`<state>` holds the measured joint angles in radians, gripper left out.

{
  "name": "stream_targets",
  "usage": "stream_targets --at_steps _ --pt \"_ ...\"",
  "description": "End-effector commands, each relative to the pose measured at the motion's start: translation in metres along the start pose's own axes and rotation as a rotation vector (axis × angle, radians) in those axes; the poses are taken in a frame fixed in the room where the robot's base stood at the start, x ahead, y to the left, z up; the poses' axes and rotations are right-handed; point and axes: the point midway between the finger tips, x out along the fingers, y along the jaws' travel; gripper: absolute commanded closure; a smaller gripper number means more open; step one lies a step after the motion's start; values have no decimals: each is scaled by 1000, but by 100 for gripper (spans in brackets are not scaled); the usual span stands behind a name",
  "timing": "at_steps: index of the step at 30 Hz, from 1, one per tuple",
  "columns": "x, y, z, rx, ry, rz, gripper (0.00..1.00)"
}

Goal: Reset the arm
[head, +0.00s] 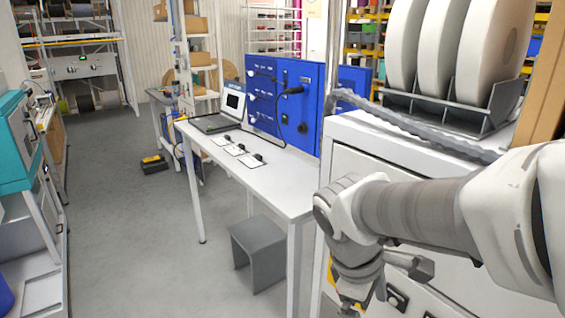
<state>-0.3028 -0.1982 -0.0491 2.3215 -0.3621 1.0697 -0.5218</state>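My arm (420,212) reaches in from the right edge in the head view, in front of the white cabinet. Its end bends downward at the wrist. My gripper (350,308) is at the bottom edge of the picture, mostly cut off, with a bit of yellow showing. Its fingertips are not clearly visible, so I cannot tell whether it is open or holds anything.
A white workbench (285,190) with a laptop (228,112) and a blue panel (290,100) stands left of my arm. White reels (440,45) sit in a grey rack on the cabinet (375,170). A grey stool (258,252) is under the bench. The floor (130,240) is clear at left.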

Motion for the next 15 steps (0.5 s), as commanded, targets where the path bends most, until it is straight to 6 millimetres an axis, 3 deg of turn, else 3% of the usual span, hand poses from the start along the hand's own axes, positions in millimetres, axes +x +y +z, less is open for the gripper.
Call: stream_targets --at_steps 9,15 --pt "-41 -16 29 632 331 -24 0" --pt "-59 -23 38 909 484 -51 0"
